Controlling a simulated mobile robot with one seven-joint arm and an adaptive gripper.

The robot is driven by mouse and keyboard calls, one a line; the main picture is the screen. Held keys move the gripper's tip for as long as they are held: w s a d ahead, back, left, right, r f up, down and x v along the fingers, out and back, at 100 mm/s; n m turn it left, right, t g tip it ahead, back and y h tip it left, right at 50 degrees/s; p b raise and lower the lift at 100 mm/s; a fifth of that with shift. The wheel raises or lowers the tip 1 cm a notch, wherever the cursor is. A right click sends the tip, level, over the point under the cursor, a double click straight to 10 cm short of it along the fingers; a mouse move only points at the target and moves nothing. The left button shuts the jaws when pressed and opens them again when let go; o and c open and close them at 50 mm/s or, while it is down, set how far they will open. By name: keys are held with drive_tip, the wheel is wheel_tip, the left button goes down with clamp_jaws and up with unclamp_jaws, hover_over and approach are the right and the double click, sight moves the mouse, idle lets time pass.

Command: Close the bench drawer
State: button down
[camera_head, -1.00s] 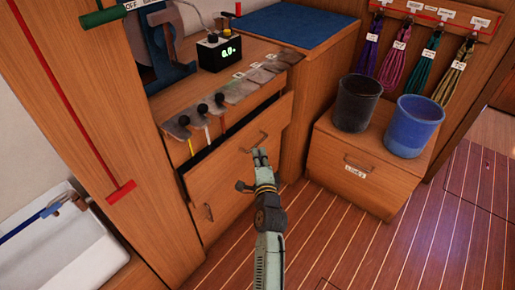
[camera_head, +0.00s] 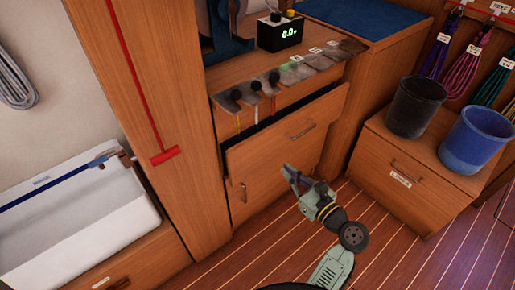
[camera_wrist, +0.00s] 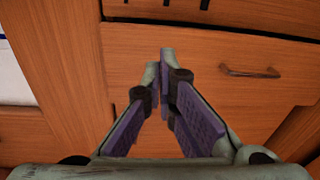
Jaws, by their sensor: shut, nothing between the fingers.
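The bench drawer (camera_head: 268,148) is partly open. Its wooden front stands out from the bench, with a dark gap along its top edge. My gripper (camera_head: 290,172) is shut and empty, in front of the bench and below the handle in the head view. In the wrist view, my fingertips (camera_wrist: 161,58) are together in front of the drawer front (camera_wrist: 200,42), left of the handle (camera_wrist: 250,72). I cannot tell whether they touch it.
Black-knobbed levers (camera_head: 254,84) line the bench edge above the drawer. A cupboard door (camera_head: 245,190) is below it. A drawer box (camera_head: 430,180) at right carries a black bucket (camera_head: 415,106) and a blue bucket (camera_head: 475,138). A white sink (camera_head: 75,225) is at left. Striped floor lies in front.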

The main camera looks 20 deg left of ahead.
drive_tip(key=s, duration=0.1)
drive_tip(key=y+p, duration=0.1)
drive_tip(key=p, duration=0.2)
approach(250, 142)
drive_tip(key=shift+g, duration=0.4)
drive_tip(key=x, duration=0.7)
drive_tip(key=shift+w+d+r, duration=0.1)
drive_tip(key=shift+w+r, duration=0.05)
drive_tip(key=shift+r, duration=0.15)
drive_tip(key=shift+p+x, duration=0.7)
drive_tip(key=shift+x, duration=0.5)
drive_tip(key=shift+w, duration=0.1)
